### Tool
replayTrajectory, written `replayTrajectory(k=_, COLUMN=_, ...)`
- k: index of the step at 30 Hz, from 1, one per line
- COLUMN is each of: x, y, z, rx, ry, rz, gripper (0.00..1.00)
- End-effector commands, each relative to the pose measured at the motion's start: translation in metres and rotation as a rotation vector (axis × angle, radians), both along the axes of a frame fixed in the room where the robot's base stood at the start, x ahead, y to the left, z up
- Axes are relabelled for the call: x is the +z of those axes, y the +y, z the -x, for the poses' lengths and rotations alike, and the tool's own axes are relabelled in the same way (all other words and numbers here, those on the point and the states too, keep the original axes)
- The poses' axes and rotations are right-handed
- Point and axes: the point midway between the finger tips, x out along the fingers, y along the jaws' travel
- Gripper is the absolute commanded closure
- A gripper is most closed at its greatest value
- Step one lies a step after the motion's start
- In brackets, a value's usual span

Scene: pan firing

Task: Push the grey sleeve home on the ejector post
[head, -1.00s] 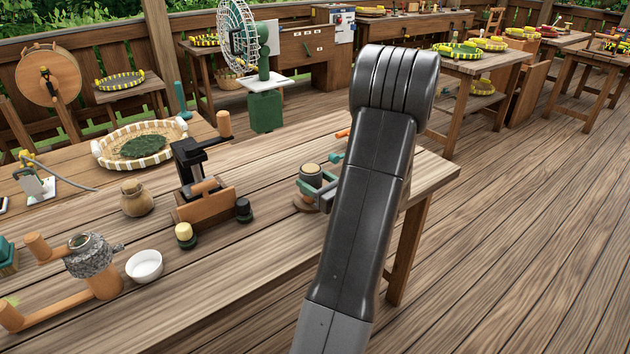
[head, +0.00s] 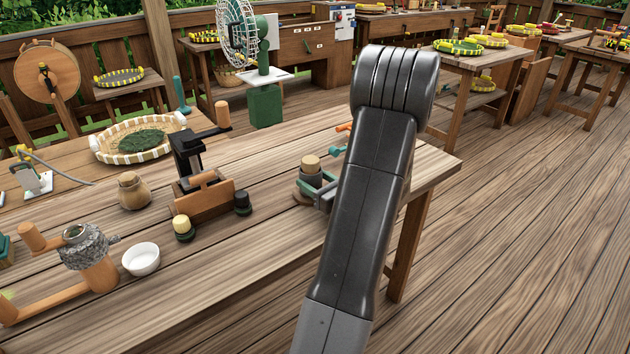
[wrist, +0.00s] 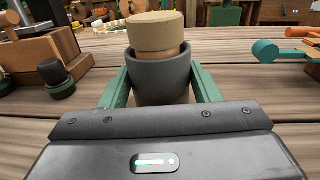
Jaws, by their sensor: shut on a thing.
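The grey sleeve (wrist: 158,76) stands upright in the wrist view, between the two green fingers of my gripper (wrist: 160,84), which is shut on it. A wooden post with a tan round top (wrist: 156,31) rises out of the sleeve's open upper end. A gap shows between the sleeve's rim and the post. The sleeve's lower end is hidden behind my gripper's body, so I cannot tell how it sits at the bottom. In the head view the sleeve (head: 317,178) and tan top (head: 310,162) show just left of my arm, which hides most of my gripper.
A dark press on a wooden block (head: 203,194) stands left of the sleeve, with two small dark-based knobs beside it. A white bowl (head: 141,259), a stone grinder (head: 85,250) and a round basket (head: 108,153) are further left. The table's front middle is clear.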

Motion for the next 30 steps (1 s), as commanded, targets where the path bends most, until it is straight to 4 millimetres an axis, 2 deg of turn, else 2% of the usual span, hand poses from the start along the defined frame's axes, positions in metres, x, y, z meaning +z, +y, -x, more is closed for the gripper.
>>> replayTrajectory(k=5, x=-0.005, y=0.000, z=0.000, rx=0.000, ry=-0.001, rz=-0.001, gripper=0.77)
replayTrajectory(k=6, x=-0.004, y=0.000, z=0.000, rx=0.000, ry=-0.001, rz=0.000, gripper=0.38)
replayTrajectory(k=9, x=-0.004, y=0.000, z=0.000, rx=0.000, ry=-0.001, rz=-0.001, gripper=0.18)
replayTrajectory(k=20, x=-0.005, y=-0.003, z=0.003, rx=-0.001, ry=0.001, rz=0.000, gripper=0.18)
replayTrajectory(k=25, x=-0.005, y=-0.019, z=0.019, rx=-0.005, ry=0.001, rz=0.000, gripper=0.18)
replayTrajectory(k=30, x=-0.004, y=-0.044, z=0.047, rx=-0.006, ry=0.000, rz=0.000, gripper=0.18)
